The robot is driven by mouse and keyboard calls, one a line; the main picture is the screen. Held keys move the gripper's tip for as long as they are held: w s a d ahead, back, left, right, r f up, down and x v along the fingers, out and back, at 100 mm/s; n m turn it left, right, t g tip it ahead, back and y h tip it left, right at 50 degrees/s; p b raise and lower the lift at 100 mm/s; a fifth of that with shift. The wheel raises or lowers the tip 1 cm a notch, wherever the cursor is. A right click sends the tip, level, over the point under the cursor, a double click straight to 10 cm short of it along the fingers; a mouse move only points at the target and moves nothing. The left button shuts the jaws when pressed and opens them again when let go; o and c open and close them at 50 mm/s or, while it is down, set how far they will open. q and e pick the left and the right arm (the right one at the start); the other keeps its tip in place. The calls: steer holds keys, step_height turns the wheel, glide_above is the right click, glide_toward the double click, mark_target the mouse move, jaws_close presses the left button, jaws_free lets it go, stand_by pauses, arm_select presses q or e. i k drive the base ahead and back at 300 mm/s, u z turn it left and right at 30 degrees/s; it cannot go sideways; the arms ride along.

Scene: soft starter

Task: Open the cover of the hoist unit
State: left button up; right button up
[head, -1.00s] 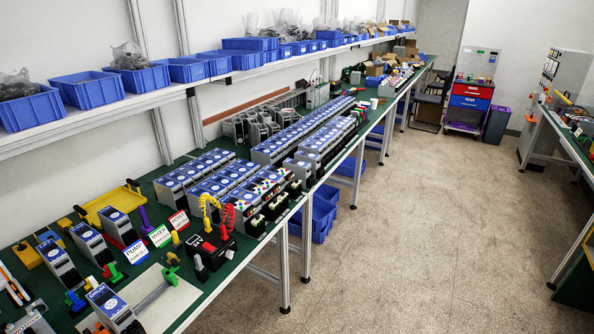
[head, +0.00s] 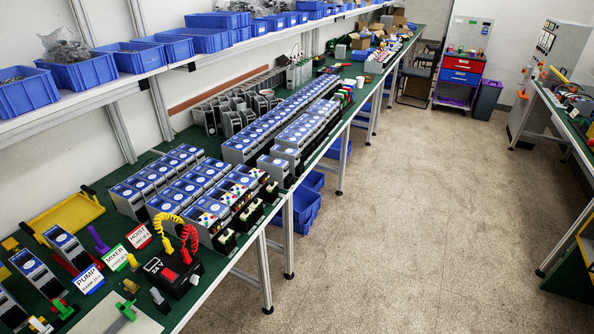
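A HOIST sign with a red edge (head: 139,237) stands on the green bench. A green MIXER sign (head: 115,257) and a blue PUMP sign (head: 90,278) stand nearer. Left of the signs are grey units with blue faces: one far (head: 65,246), one in the middle (head: 38,273) and one partly cut off at the left edge (head: 10,308). I cannot tell which of these is the hoist unit, or the state of its cover. Neither of my grippers is in view.
A black 24 V box (head: 172,273) with yellow and red coiled leads stands near the bench edge. A yellow tray (head: 65,212) lies behind the units. Rows of blue-faced units (head: 180,185) fill the bench beyond. The floor (head: 400,220) to the right is clear.

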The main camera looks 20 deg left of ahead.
mark_target(272, 184)
steer(key=u, duration=0.3)
steer(key=i, duration=1.05)
steer(key=u, duration=0.5)
